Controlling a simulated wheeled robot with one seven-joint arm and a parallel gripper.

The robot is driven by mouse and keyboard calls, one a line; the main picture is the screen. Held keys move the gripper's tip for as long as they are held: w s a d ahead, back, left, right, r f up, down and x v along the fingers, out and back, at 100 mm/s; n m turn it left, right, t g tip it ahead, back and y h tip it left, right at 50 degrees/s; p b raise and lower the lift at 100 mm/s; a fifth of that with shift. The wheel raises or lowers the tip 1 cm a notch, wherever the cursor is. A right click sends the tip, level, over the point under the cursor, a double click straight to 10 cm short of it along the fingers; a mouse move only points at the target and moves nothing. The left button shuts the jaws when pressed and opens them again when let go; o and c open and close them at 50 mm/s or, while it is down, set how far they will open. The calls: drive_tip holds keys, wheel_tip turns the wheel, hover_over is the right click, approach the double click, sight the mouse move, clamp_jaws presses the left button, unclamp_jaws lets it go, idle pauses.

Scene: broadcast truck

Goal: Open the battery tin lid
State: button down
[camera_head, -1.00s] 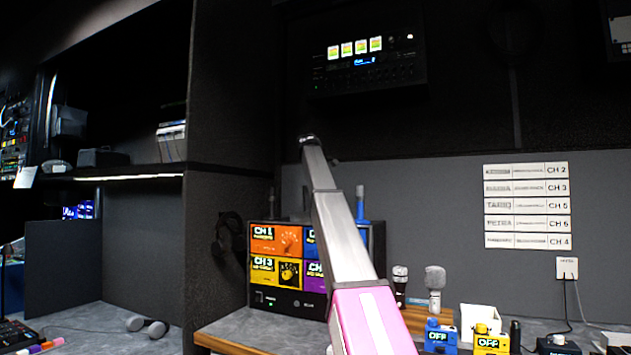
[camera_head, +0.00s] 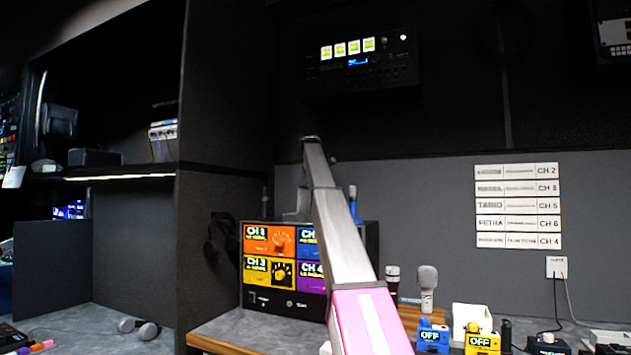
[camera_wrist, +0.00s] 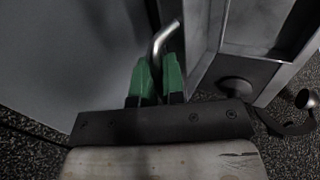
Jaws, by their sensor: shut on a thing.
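My gripper (camera_wrist: 158,78) shows in the wrist view with its two green fingers close together. A bent, shiny metal rod (camera_wrist: 163,38) rises between them, and the fingers are shut on it. A smooth grey panel (camera_wrist: 60,60) fills the left of that view, beside the fingers. I cannot tell whether the rod or the panel belongs to the battery tin lid. No battery tin can be made out in the head view, where my gripper is out of sight.
In the head view a box with coloured CH panels (camera_head: 270,255) stands on the desk. Microphones (camera_head: 427,288) and blue and yellow OFF boxes (camera_head: 433,338) are to its right. In the wrist view a grey frame (camera_wrist: 270,50) and a dark hook-shaped part (camera_wrist: 290,125) lie right of my gripper.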

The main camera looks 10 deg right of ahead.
drive_tip(key=c, duration=1.2)
unclamp_jaws()
drive_tip(key=shift+s, duration=0.1)
drive_tip(key=v, duration=1.1)
